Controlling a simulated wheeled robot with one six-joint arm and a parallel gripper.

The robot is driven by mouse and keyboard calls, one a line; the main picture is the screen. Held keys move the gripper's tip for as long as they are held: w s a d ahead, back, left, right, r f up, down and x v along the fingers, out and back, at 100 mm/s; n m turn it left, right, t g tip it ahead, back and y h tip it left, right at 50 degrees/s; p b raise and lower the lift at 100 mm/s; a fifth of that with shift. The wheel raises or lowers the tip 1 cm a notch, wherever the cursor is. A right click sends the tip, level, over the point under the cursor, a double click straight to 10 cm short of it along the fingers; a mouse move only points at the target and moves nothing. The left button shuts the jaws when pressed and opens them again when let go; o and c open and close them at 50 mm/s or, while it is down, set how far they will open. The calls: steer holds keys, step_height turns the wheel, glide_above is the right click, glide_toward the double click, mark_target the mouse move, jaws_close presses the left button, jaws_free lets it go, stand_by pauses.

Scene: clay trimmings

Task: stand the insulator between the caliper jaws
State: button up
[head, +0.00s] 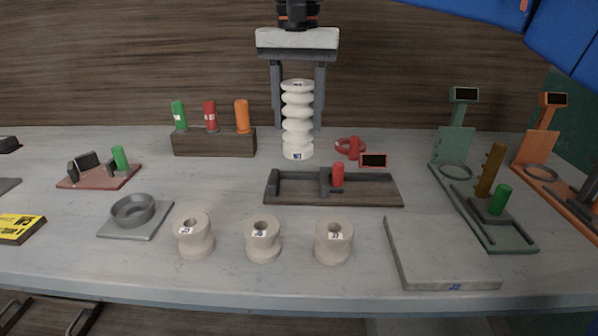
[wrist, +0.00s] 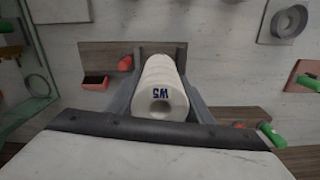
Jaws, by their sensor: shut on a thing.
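The insulator (head: 298,120) is a white ribbed column, held upright by my gripper (head: 298,127), whose two grey fingers are on its left and right sides. The wrist view also shows the insulator (wrist: 160,90), with a blue "W5" mark on its end. The caliper (head: 285,188) is a dark long tray with a raised left end and an upright sliding jaw (head: 325,180) carrying a red knob (head: 337,174). The space between these jaws is empty. The insulator appears behind and above the caliper; its height over the table is hard to tell.
Three beige spools (head: 262,240) and a grey slab (head: 440,255) are in front. A wooden rack (head: 214,143) with coloured cylinders stands back left. A green gauge (head: 453,145) stands right.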

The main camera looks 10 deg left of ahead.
mark_target(298, 82)
steer(key=shift+f, duration=4.25)
steer(key=shift+f, duration=0.1)
steer(key=o, duration=1.5)
step_height(298, 82, up, 12)
steer(key=shift+f, duration=0.15)
steer(key=shift+r, duration=0.25)
